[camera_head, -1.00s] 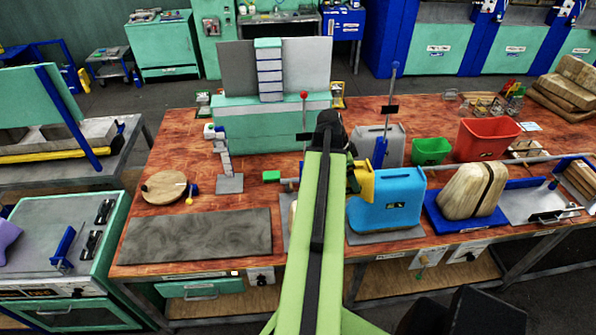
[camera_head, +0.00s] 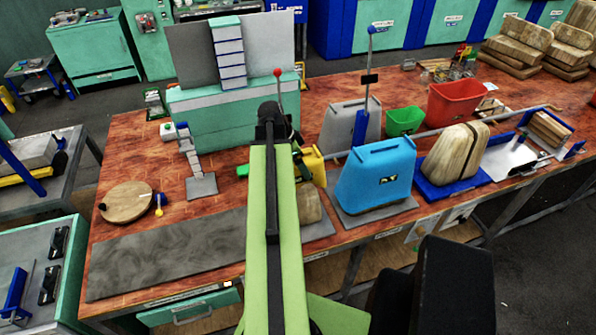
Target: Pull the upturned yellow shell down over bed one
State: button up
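The yellow shell (camera_head: 314,166) stands just right of my arm in the head view, and my arm hides its left part. A pale wooden block (camera_head: 308,206) sits in front of and below it on a grey plate (camera_head: 320,227), which looks like bed one. My arm covers the left of this plate. My gripper (camera_head: 297,150) is at the far end of the green arm, close to the yellow shell. The dark wrist hides its fingers, so I cannot tell whether they touch the shell or are open.
A blue shell (camera_head: 376,178) stands right of the yellow one. Beyond it, a strapped wooden block (camera_head: 456,155) sits on a blue base. A long rail (camera_head: 440,127) runs behind them. Green bin (camera_head: 404,121) and red bin (camera_head: 455,103) stand farther back. The grey mat (camera_head: 165,255) at left is bare.

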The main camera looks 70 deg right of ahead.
jog(key=shift+s+f, duration=0.15)
notch_tip(320, 180, down, 16)
jog(key=b, duration=1.5)
jog(key=shift+b, duration=0.3)
jog(key=shift+f+b, duration=0.45)
jog(key=shift+b, duration=0.05)
jog(key=o, duration=1.8)
jog(key=shift+o, duration=0.2)
jog(key=shift+r, duration=0.15)
jog(key=p+v, duration=1.6)
jog(key=v, duration=0.1)
jog(key=shift+a, duration=0.1)
